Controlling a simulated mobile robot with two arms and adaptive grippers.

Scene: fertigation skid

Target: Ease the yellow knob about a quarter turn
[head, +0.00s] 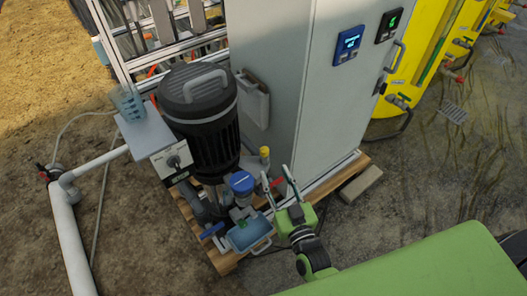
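The yellow knob (264,151) is small and sits on top of a grey fitting, right of the black motor and close to the cabinet's lower left corner. My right gripper (275,172) comes up from the lower right with its two fingers spread. It is open, and I see nothing held in it. Its fingertips show just below and right of the yellow knob in the picture, apart from it. A red handle (278,182) shows between the fingers; I cannot tell whether they touch it. My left gripper is not in view.
A blue-topped device (242,182) and a light-blue tray (250,234) stand left of my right gripper. The black motor (200,115) and grey cabinet (310,90) rise behind. A switch box (172,160) is at left.

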